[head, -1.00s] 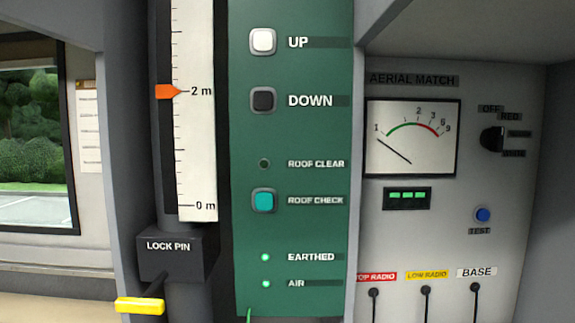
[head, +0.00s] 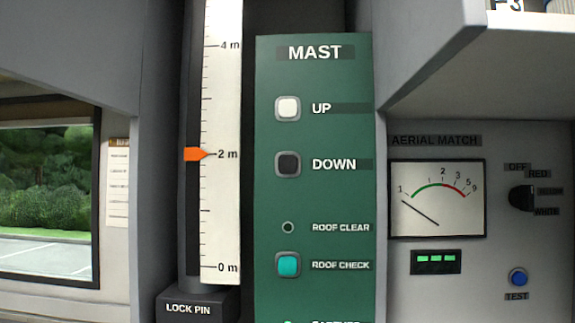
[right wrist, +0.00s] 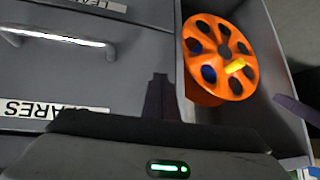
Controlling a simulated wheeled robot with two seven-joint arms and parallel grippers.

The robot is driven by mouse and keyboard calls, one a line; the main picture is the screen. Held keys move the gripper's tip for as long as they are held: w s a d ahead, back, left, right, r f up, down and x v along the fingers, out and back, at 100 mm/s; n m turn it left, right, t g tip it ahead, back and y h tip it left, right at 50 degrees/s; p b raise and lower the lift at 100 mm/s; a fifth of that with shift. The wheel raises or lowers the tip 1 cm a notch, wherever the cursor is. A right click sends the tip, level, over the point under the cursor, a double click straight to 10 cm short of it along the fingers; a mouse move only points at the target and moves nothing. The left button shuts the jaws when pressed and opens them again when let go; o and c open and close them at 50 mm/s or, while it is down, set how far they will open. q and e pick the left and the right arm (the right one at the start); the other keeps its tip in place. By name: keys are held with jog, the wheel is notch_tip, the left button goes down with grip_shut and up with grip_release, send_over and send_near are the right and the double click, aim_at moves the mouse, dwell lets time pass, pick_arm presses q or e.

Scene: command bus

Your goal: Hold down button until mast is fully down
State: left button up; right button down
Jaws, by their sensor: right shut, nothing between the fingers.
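The green MAST panel (head: 345,210) stands in the middle of the head view. On it are the white UP button (head: 288,108), the black DOWN button (head: 288,164) and the teal ROOF CHECK button (head: 289,265). The ROOF CLEAR lamp (head: 288,227) is dark. The height scale (head: 222,120) is left of the panel, and its orange pointer (head: 196,154) stands at 2 m. Neither gripper shows in the head view, and nothing touches the buttons. In the right wrist view my right gripper (right wrist: 160,85) is shut and empty, in front of grey drawers, away from the panel.
The LOCK PIN box (head: 192,306) sits below the scale. The AERIAL MATCH meter (head: 438,198), a black knob (head: 521,198) and a blue TEST button (head: 518,277) are on the right. The right wrist view shows a drawer handle (right wrist: 60,37) and an orange reel (right wrist: 220,58) in a grey compartment.

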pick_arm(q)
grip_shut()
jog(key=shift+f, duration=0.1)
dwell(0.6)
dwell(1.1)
